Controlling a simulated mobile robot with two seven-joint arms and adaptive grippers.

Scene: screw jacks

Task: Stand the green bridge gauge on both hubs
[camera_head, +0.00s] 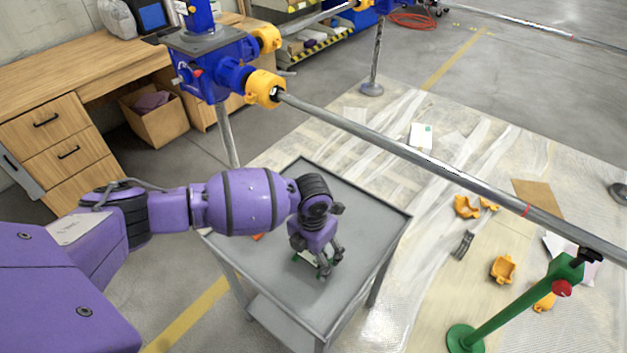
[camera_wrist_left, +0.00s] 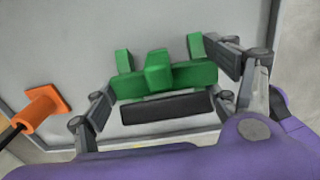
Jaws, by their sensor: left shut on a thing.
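The green bridge gauge (camera_wrist_left: 165,78) lies over the grey cart top, with two upright legs, a middle block and a dark bar along its near side. My left gripper (camera_wrist_left: 160,105) is shut on it, one finger at each end. In the head view the gripper (camera_head: 322,268) points down at the cart and hides most of the gauge. I cannot tell whether the gauge touches the cart. A yellow coupling (camera_head: 265,88) on the blue screw jack (camera_head: 212,65) joins a long grey shaft (camera_head: 400,148); I cannot tell which parts are the hubs. My right gripper is not in view.
The grey cart (camera_head: 365,205) also bears an orange piece with a dark rod (camera_wrist_left: 45,105). A green stand (camera_head: 510,302) with a red knob is under the shaft at right. Yellow parts (camera_head: 503,269) lie on the floor sheet. A wooden desk (camera_head: 60,85) stands at left.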

